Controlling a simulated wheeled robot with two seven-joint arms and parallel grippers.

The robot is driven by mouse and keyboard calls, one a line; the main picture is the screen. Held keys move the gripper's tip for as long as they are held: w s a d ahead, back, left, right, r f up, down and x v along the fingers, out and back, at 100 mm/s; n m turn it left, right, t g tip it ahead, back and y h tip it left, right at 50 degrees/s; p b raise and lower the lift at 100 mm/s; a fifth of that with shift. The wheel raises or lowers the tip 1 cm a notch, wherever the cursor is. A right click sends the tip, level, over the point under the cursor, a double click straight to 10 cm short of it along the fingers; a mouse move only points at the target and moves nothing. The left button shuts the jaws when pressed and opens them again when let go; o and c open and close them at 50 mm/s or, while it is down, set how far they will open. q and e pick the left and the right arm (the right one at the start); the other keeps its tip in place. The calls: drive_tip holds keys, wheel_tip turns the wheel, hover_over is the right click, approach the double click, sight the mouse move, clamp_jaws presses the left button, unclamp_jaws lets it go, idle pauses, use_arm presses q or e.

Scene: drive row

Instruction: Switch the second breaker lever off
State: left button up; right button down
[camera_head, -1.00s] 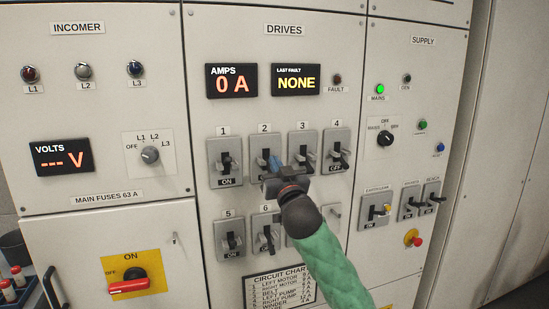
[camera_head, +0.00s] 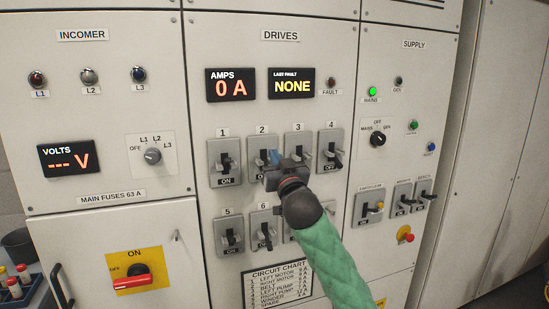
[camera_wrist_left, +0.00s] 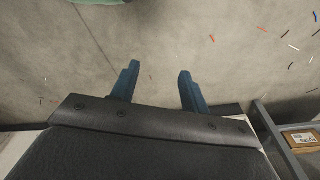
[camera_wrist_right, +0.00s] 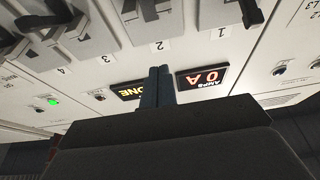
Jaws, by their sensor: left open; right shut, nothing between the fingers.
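The second breaker (camera_head: 262,141) is a grey plate with a dark lever, under label 2 on the DRIVES panel. My right gripper (camera_head: 275,157) is in front of its right half, blue fingers shut and empty, and hides most of its lever and state label. In the right wrist view, upside down, the shut fingers (camera_wrist_right: 158,72) point at the panel just by label 2, with the second breaker's lever (camera_wrist_right: 148,10) beyond their tips. I cannot tell its position or whether they touch. My left gripper (camera_wrist_left: 158,82) is open and empty above a speckled floor.
Breaker 1 (camera_head: 223,155) on the left reads ON; breaker 3 (camera_head: 299,143) is close on the right, partly behind my gripper. Breaker 4 (camera_head: 331,142) reads OFF. Breaker 6 (camera_head: 265,217) is just below. A circuit chart (camera_head: 277,283) hangs lower. The AMPS display (camera_head: 231,85) reads 0 A.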

use_arm(q)
drive_tip(key=w+d+r+b, duration=0.1)
drive_tip(key=r+b, duration=0.1)
drive_tip(key=r, duration=0.5)
drive_tip(key=w+d+r+b, duration=0.1)
drive_tip(key=w+r, duration=0.1)
drive_tip(key=r, duration=0.6)
drive_tip(key=shift+w+r+b, duration=0.15)
drive_tip(key=shift+r+b, duration=0.1)
drive_tip(key=shift+b, duration=0.1)
use_arm(e)
drive_tip(key=s+d+f, duration=0.2)
drive_tip(key=s+f, duration=0.4)
drive_tip(key=shift+f, duration=0.2)
